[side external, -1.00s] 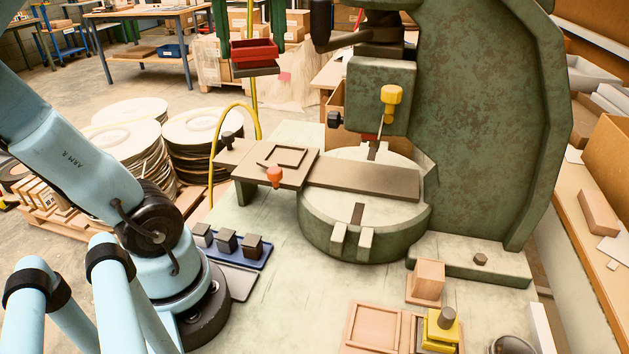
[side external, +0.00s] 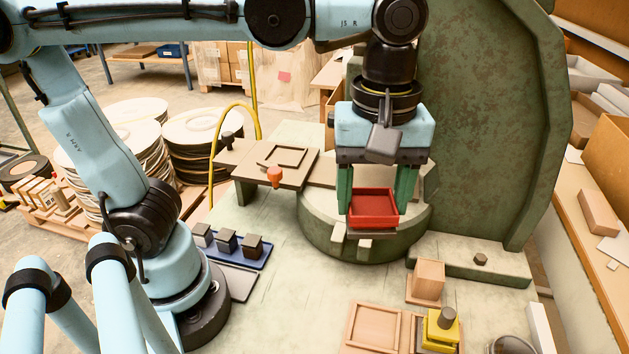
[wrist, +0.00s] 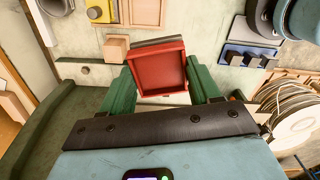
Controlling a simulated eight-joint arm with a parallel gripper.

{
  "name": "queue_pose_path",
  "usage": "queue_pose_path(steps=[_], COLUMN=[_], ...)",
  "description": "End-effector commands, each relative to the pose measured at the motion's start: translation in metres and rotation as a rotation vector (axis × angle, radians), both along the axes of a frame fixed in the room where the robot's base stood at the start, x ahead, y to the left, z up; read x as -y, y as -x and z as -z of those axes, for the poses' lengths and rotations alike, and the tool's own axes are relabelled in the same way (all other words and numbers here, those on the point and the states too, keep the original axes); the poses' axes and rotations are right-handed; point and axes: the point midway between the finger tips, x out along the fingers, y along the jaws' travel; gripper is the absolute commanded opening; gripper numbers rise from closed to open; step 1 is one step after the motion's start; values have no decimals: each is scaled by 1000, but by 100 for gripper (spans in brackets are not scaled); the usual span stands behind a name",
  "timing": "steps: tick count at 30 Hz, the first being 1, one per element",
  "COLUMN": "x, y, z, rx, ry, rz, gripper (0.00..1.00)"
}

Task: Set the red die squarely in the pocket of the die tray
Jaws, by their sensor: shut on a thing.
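The red die (side external: 373,206) is a square red block with a raised rim and a grey base. My gripper (side external: 373,212) is shut on it with a green finger on either side, holding it up in front of the press's round table. It also shows in the wrist view (wrist: 160,72), slightly turned between the fingers. The tan die tray (side external: 374,328) lies at the bottom right of the side view, below and apart from the die. Its left square pocket is empty; the wrist view shows part of the tray (wrist: 148,12) at the top.
A yellow block with a grey knob (side external: 440,328) stands in the tray's right part. A wooden block (side external: 428,278) stands behind it. The green press frame (side external: 485,130) rises close behind my gripper. A blue rack (side external: 232,247) with dark blocks lies left. The bench between is clear.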

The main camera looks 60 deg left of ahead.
Motion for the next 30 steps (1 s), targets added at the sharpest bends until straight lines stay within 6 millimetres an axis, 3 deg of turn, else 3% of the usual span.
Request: queue_pose_path(steps=[3,9,20,30], x=[18,36,46,46], y=[-5,-5,-3,-3], z=[29,67,102,145], rx=[0,0,0,0], ry=[0,0,0,0], rz=[86,195,259,257], gripper=[13,13,13,13])
